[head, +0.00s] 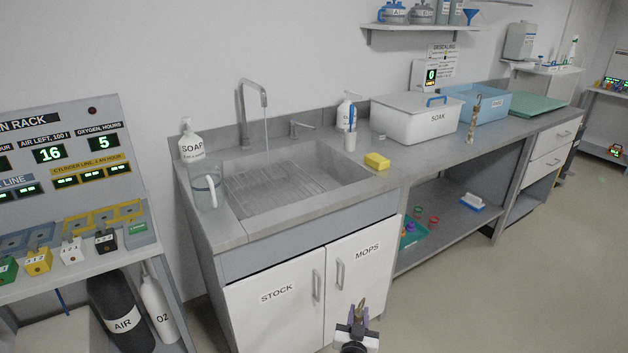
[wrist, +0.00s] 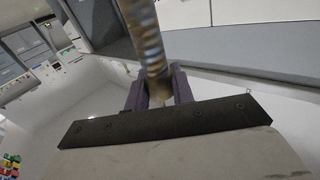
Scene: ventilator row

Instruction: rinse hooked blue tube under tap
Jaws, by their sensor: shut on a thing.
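My gripper (head: 357,318) is low in front of the sink cabinet, well below the counter. It is shut on a mottled brown and blue-grey tube (wrist: 148,40), which rises from between the purple fingers in the wrist view. The tube's far end is out of that view; in the head view it looks small and brownish, and I cannot make out a hook. The grey tap (head: 255,92) arches over the sink (head: 240,212), and a thin pale stream shows below its spout.
A SOAK box (head: 412,120), blue bin (head: 490,104) and brown mottled item (head: 473,122) are farther right. Floor on the right is clear.

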